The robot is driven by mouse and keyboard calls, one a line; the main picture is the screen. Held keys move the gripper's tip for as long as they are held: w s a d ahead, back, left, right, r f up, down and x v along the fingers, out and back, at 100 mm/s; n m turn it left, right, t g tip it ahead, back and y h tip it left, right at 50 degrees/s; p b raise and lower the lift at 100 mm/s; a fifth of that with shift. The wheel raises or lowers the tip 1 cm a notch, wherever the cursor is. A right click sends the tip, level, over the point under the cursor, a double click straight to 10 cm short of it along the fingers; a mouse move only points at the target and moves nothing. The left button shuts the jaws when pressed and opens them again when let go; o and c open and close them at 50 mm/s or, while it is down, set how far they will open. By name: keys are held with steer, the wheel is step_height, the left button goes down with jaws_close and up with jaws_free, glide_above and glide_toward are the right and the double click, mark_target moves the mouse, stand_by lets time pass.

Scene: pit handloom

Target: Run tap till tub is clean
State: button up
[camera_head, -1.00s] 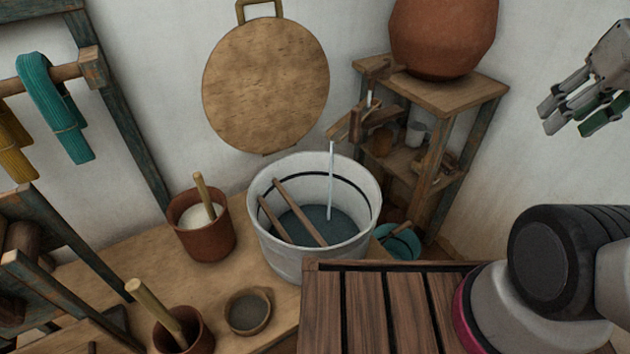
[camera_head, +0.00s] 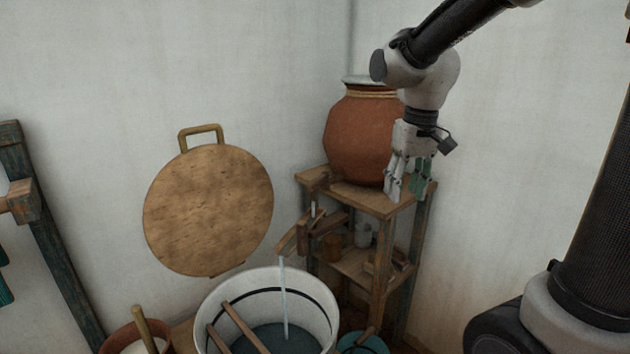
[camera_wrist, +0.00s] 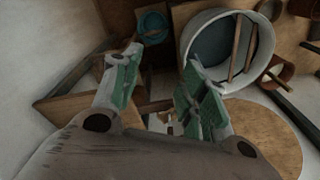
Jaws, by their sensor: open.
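The wooden tap (camera_head: 300,235) juts from the stand below the clay pot, and a thin stream of water (camera_head: 285,300) runs from it. The stream falls into the white tub (camera_head: 325,300), which holds dark bluish water (camera_head: 270,340). Two wooden sticks (camera_head: 243,326) lean inside the tub. The tub also shows in the wrist view (camera_wrist: 186,38). My gripper (camera_head: 407,195) is open and empty, pointing down by the stand's top, to the right of the tap. Its spread fingers show in the wrist view (camera_wrist: 163,60). The tub's lower part is out of the head view.
The large clay pot (camera_head: 355,135) sits on the wooden stand (camera_head: 385,202), close beside my gripper. Small vessels (camera_head: 362,236) stand on its lower shelf. A round board (camera_head: 208,210) hangs on the wall. A teal bowl (camera_head: 362,343) and a brown pot (camera_head: 122,338) flank the tub.

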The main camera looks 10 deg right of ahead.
mark_target(315, 180)
steer(key=w+a+m+y, duration=0.1)
steer(key=w+a+m, duration=0.3)
steer(key=w+a, duration=0.55)
steer(key=w+a+m, duration=0.5)
steer(key=w, duration=1)
steer(key=shift+t, duration=0.3)
steer(key=f, duration=0.8)
steer(key=shift+w+a, duration=0.3)
steer(key=shift+a, duration=0.05)
steer(key=shift+c, duration=0.2)
jaws_close()
